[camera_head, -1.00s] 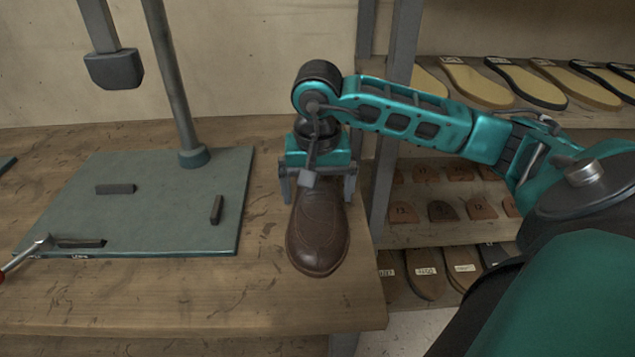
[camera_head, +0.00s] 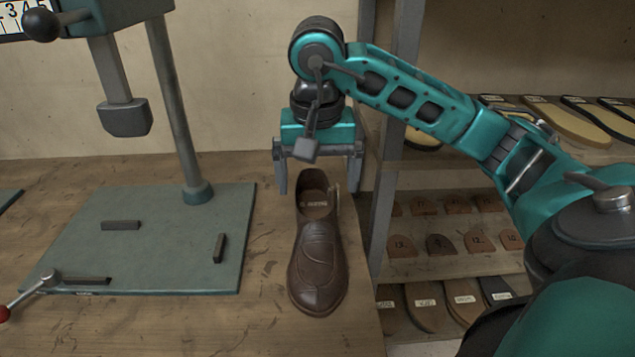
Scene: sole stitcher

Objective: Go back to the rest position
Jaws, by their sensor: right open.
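My right gripper (camera_head: 318,180) shows in the head view with its jaws spread apart and nothing between them. It hangs just above the heel end of a brown leather shoe (camera_head: 319,262). The shoe stands upright on the wooden table (camera_head: 200,325), near its right edge, with its toe toward me and its opening facing up. The fingertips look clear of the shoe's sides. My left gripper is not in view.
A stitching machine with a green base plate (camera_head: 130,260), a post (camera_head: 175,110) and a hanging head (camera_head: 125,118) stands left of the shoe. A red-knobbed lever (camera_head: 30,293) lies at its front left. A shelf (camera_head: 455,262) with soles and heels stands to the right.

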